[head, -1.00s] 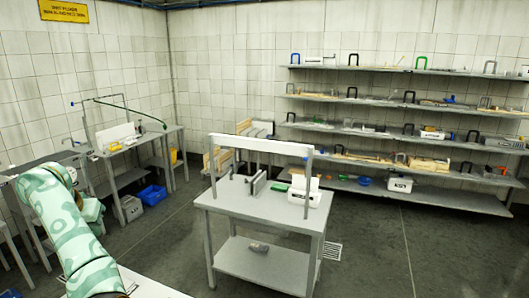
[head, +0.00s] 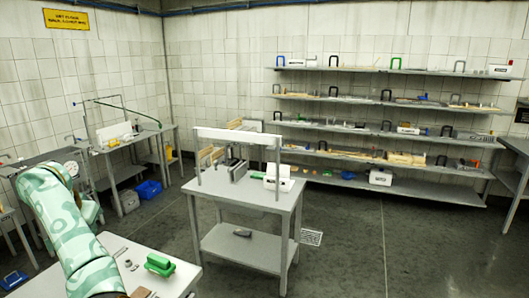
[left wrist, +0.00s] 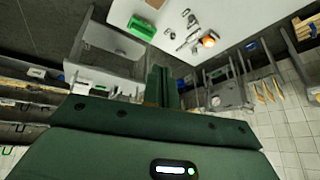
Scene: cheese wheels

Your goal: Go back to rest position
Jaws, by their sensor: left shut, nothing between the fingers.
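My left arm (head: 68,225), in a mint patterned sleeve, comes in from the lower left of the head view and bends at its top. Its gripper is hidden in that view. In the left wrist view my left gripper (left wrist: 160,88) has its two dark green fingers together, with nothing between them. They point towards a white table top with a green object (left wrist: 141,28) and small metal items, and they touch nothing that I can see. My right gripper is in neither view.
A white table (head: 118,248) stands close at the bottom left, bearing a green block-like object (head: 159,264). A grey worktable (head: 240,193) with an upper frame stands mid-room. Loaded shelves (head: 390,133) line the back wall. The floor (head: 360,245) at right is clear.

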